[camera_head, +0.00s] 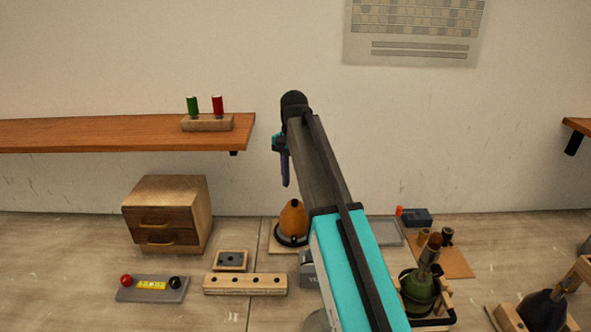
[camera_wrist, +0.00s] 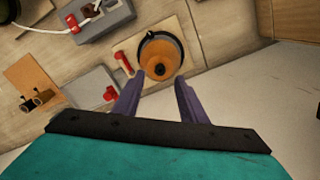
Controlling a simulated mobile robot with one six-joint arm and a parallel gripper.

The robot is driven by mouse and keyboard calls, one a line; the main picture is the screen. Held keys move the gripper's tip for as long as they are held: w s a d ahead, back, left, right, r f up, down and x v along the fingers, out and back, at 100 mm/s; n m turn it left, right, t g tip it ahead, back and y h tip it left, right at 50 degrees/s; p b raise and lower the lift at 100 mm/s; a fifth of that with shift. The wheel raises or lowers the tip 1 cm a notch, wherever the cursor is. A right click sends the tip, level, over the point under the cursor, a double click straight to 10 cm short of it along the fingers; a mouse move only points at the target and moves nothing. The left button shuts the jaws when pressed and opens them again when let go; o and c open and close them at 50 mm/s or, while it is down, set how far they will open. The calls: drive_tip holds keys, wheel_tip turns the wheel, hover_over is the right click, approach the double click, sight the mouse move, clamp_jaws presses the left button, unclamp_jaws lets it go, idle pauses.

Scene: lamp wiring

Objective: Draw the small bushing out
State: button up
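An orange rounded body (camera_head: 293,220) with a small black piece at its top stands on a dark ring and pale board below my gripper (camera_head: 285,170). In the wrist view the orange body (camera_wrist: 161,53) shows between and beyond my fingertips (camera_wrist: 157,84), which are apart and empty. Two short cork-like or dark cylinders, a brown one (camera_head: 424,236) and a darker one (camera_head: 447,236), stand on an orange-brown mat at right; they also show in the wrist view (camera_wrist: 38,100). I cannot tell which piece is the small bushing.
A green bottle (camera_head: 419,292) with a tilted brown neck piece stands in a wooden cradle. A drawer box (camera_head: 168,214), a holed wooden strip (camera_head: 245,285) and a small two-hole block (camera_head: 230,260) stand at left. A shelf (camera_head: 90,133) juts out above.

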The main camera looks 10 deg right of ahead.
sight(294, 202)
drive_tip(key=shift+f+p, duration=0.8)
drive_tip(key=shift+f, duration=2.4)
clamp_jaws()
drive_tip(key=shift+r+p, duration=0.6)
drive_tip(key=shift+r, duration=0.15)
drive_tip(key=shift+r+p, duration=1.25)
drive_tip(key=shift+r, duration=0.75)
